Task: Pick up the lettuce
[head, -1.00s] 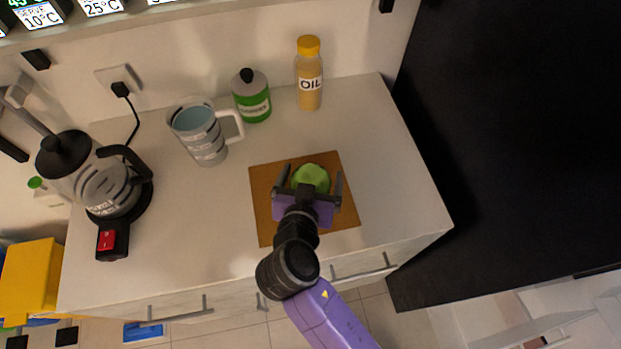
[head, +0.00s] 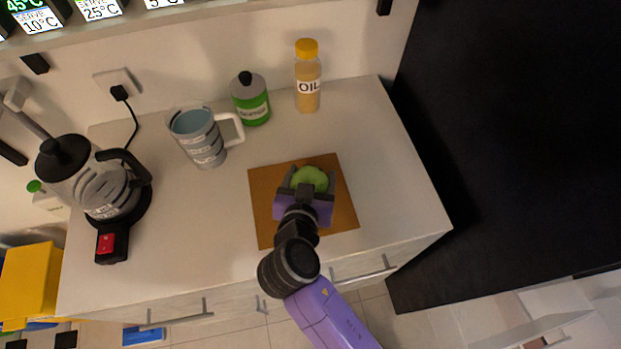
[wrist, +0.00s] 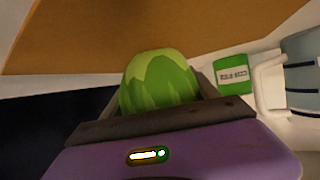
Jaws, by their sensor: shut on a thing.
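The lettuce (head: 311,178) is a round green head over the brown cutting board (head: 343,205) on the counter. My gripper (head: 308,184) is shut on it, with a finger on each side. In the wrist view the lettuce (wrist: 158,84) stands up between the fingers, beyond the purple palm of my gripper (wrist: 158,105). Its lower part is hidden by the gripper. I cannot tell whether it touches the board.
A measuring jug (head: 199,137), a green container (head: 251,100) and an oil bottle (head: 308,80) stand behind the board. A kettle (head: 95,180) is at the left. The counter (head: 400,180) is clear right of the board.

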